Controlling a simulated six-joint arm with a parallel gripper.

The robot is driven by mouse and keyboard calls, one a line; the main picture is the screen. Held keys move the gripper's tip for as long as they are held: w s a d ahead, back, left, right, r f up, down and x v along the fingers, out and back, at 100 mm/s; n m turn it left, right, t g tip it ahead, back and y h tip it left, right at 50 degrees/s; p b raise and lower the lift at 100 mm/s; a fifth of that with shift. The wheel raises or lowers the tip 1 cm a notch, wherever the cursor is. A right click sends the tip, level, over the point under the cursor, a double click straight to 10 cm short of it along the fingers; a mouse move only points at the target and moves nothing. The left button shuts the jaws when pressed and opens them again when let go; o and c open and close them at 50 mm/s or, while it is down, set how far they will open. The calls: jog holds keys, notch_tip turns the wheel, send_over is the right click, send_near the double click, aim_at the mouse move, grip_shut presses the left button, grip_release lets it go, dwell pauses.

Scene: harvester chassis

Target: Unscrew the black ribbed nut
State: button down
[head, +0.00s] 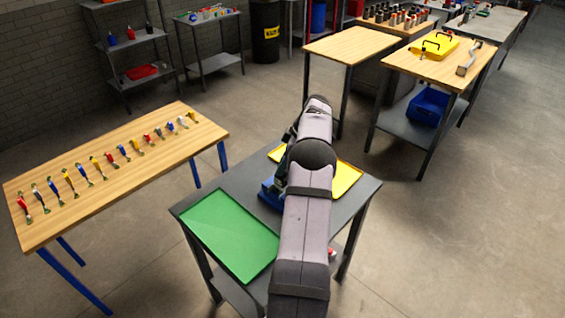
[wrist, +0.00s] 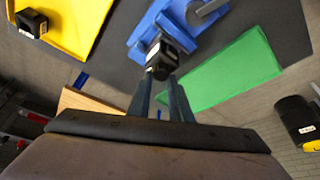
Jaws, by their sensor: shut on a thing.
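A black ribbed nut (wrist: 170,51) with a pale label mark shows in the wrist view, at the edge of a blue fixture (wrist: 150,27). My gripper (wrist: 162,78) is shut on the nut, with its two dark fingers reaching up to its near side. Whether the nut is still on a thread is hidden. In the head view, my arm covers the nut and gripper; only part of the blue fixture (head: 269,193) shows, left of my arm on the dark grey table.
A green tray (head: 230,236) lies on the front left of the dark table (head: 358,208). A yellow tray (head: 346,180) is behind my arm, with a black part (wrist: 31,22) in it. A wooden bench (head: 110,185) with a row of small tools stands at the left.

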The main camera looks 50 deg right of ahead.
jog(key=shift+n+g+y+p, duration=0.4)
jog(key=shift+n+p, duration=1.1)
jog(key=shift+p, duration=0.45)
jog(key=c, duration=1.8)
grip_release()
jog(key=shift+m+b, duration=0.3)
jog(key=shift+b, duration=0.2)
jog(key=m+b, duration=0.2)
jog(key=shift+f+t+h+b, duration=0.2)
jog(key=shift+t+h+b, duration=0.15)
jog(key=shift+t+h, duration=0.05)
jog(key=shift+r+m+h+b, duration=0.2)
jog(key=shift+m+h+b, duration=0.35)
jog(key=shift+m, duration=0.75)
